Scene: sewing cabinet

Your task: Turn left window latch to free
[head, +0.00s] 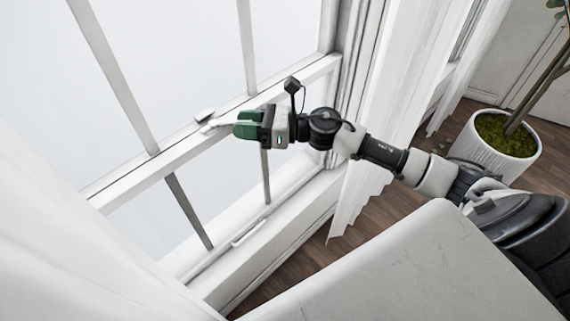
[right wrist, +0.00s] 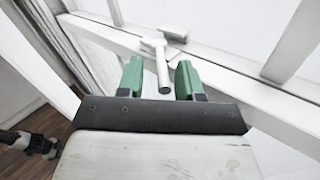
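The window latch (head: 204,114) is a small light-grey fitting on the window's middle rail (head: 180,152). It also shows in the right wrist view (right wrist: 174,34), with its pale lever (right wrist: 162,68) pointing toward my gripper. My right gripper (head: 238,127), with green fingers, is close to the latch on its right side in the head view. In the right wrist view my right gripper (right wrist: 158,80) is open, and the lever's end lies in the gap between the two fingers, with no clear contact. My left gripper is not in view.
A white curtain (head: 385,110) hangs right of the window, and pale fabric fills the lower left. A white surface (head: 420,270) with a rounded corner lies at the bottom right. A potted plant (head: 495,150) stands on the wooden floor behind my right arm.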

